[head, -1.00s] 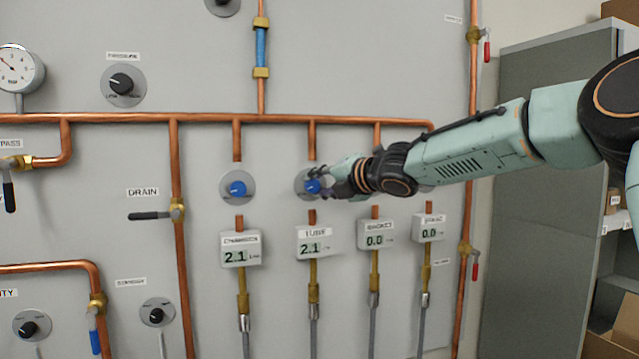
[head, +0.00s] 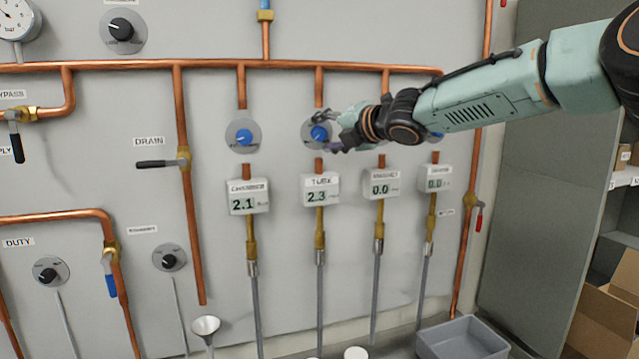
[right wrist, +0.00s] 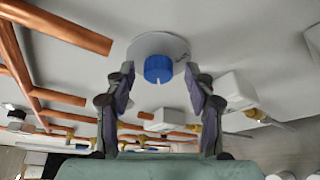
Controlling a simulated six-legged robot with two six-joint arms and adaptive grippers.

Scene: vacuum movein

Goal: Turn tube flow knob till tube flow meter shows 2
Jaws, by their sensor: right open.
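The tube flow knob (head: 319,133) is a blue knob on a round grey plate, on the second vertical copper pipe of the row. The tube flow meter (head: 320,190) below it reads about 2.3. My right gripper (head: 326,132) is at the knob, partly covering its plate. In the right wrist view the blue knob (right wrist: 158,69) sits beyond and between the fingertips of the open right gripper (right wrist: 160,78), with a gap on both sides. My left gripper is not in view.
The condenser meter (head: 248,197) to the left reads 2.1, under its own blue knob (head: 243,132). Two meters to the right include one (head: 381,185) reading 0.0. A drain lever (head: 160,164) sticks out at left. A grey bin (head: 462,340) stands below right.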

